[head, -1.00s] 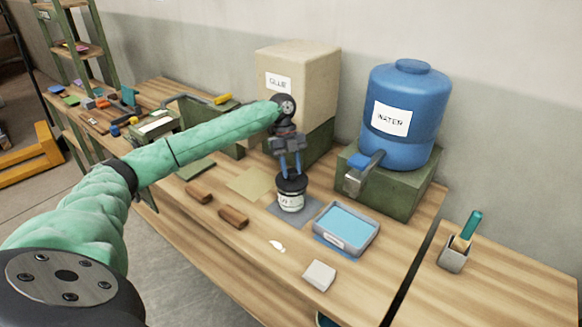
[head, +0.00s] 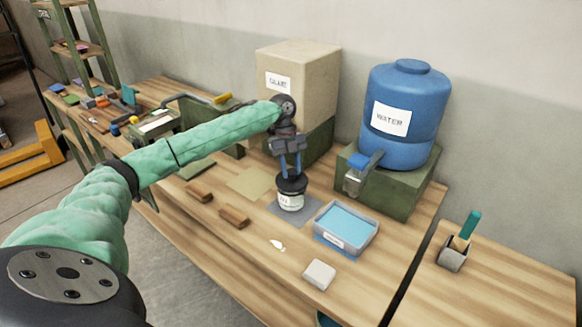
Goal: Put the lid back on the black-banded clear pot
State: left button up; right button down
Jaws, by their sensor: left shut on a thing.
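The clear pot (head: 290,202) with a white label stands upright on a dark grey mat (head: 274,210) in the middle of the bench. A black lid (head: 292,184) sits at the top of the pot. My left gripper (head: 291,175) points down from above and is shut on the lid. I cannot tell from this view whether the lid is fully seated on the rim. My right gripper is out of view.
Right of the pot is a grey tray (head: 371,246) with blue inside. Two brown blocks (head: 235,217) lie to the left. A white block (head: 320,274) is in front. The blue water barrel (head: 407,115) and the glue box (head: 312,85) stand behind.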

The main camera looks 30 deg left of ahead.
pick_arm(q)
jog(key=shift+p, duration=0.3)
dwell(0.6)
dwell(0.4)
jog(key=o, duration=1.5)
jog(key=shift+r+p, duration=2.6)
jog(key=shift+r, duration=0.85)
grip_shut()
